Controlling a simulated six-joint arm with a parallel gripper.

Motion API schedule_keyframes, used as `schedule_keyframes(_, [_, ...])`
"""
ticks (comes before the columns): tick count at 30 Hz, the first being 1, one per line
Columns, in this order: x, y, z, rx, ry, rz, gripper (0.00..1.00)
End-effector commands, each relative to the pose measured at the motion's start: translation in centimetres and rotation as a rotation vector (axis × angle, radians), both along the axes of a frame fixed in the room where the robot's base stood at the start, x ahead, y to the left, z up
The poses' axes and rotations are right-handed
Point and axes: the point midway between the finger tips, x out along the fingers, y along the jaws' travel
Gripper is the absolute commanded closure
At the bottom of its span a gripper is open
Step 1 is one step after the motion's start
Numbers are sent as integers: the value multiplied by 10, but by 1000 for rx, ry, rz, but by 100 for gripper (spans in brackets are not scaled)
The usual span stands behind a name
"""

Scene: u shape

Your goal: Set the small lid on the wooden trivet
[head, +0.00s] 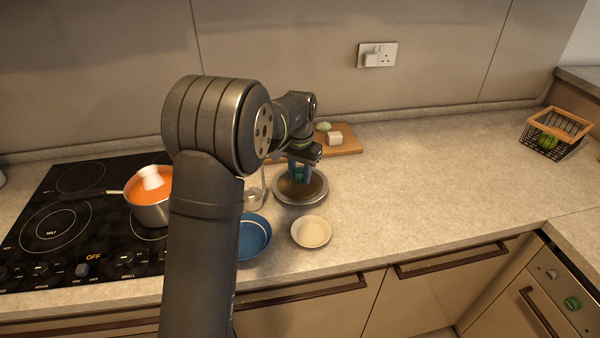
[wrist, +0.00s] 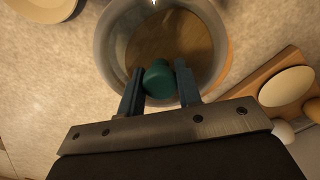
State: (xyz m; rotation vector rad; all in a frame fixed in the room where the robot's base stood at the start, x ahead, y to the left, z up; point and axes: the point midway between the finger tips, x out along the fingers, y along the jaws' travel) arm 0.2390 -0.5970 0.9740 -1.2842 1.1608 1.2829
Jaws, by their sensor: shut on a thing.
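The small lid (head: 291,199) is a round see-through lid with a grey rim and a teal knob. In the wrist view the knob (wrist: 159,80) is between the two fingers of my gripper (wrist: 160,84), which is shut on it. The wooden trivet (wrist: 170,40) shows as a brown disc through the lid, so the lid is above it. A strip of brown edge shows past the lid's right rim. I cannot tell whether the lid touches the trivet. In the head view my gripper (head: 299,174) is above the lid and hides part of it.
A cream bowl (head: 311,232) and a blue bowl (head: 253,236) stand in front. A glass (head: 254,196) is close on the left. A cutting board (head: 346,145) with food lies behind. An orange pot (head: 150,199) is on the hob. The counter to the right is clear up to a wire basket (head: 550,134).

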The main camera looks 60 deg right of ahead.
Motion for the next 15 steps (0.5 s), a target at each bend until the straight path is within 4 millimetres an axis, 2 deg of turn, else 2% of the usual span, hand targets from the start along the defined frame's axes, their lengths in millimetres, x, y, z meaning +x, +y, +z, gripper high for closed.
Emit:
schedule_keyframes(7, [0, 0, -3, 0, 0, 0, 97])
schedule_keyframes(8, [0, 0, -3, 1, 0, 0, 67])
schedule_keyframes(9, [0, 0, -3, 0, 0, 0, 59])
schedule_keyframes(11, [0, 0, -3, 0, 0, 0, 47])
schedule_keyframes(15, [0, 0, -3, 0, 0, 0, 47])
